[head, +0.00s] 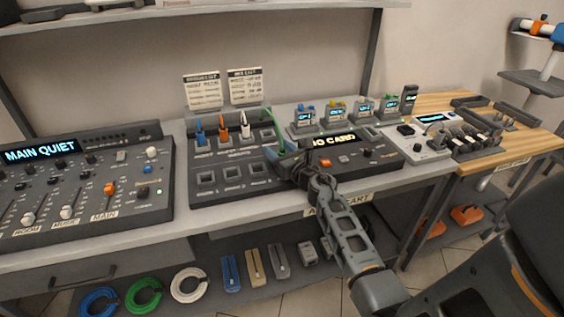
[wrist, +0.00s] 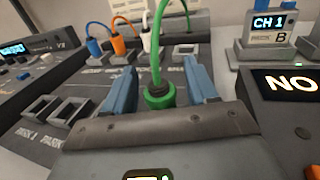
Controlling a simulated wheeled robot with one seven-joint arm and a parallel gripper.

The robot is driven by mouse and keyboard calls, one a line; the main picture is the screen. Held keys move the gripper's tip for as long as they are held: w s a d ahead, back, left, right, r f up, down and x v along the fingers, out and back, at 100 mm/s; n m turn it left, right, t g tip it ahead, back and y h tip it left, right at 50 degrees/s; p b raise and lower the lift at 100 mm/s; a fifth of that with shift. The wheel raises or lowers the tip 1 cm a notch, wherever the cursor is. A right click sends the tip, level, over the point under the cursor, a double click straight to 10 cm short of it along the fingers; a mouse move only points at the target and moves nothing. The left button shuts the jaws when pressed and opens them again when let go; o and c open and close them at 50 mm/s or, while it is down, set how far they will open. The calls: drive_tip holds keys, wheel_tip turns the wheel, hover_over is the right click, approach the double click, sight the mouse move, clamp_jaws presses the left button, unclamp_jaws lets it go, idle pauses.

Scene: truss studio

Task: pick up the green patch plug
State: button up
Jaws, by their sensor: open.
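The green patch plug (wrist: 160,97) stands between my gripper's two blue fingers in the wrist view, with a dark collar on top and a green cable rising from it. My gripper (wrist: 161,86) is open, with a finger on each side of the plug and visible gaps beside it. In the head view my gripper (head: 283,156) is over the right part of the patch panel (head: 232,187). There the green plug (head: 281,146) is mostly hidden by the gripper, and its green cable shows above. The plug's lower end is hidden in the wrist view.
Blue (head: 200,136), orange (head: 223,133) and white (head: 245,130) plugs stand in the panel's back row. Empty sockets lie in front. A mixing desk (head: 80,190) is to the left, and a "NO CARD" unit (head: 350,148) is close on the right.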

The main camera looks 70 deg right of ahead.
drive_tip(key=c, duration=1)
drive_tip(key=shift+c, duration=0.2)
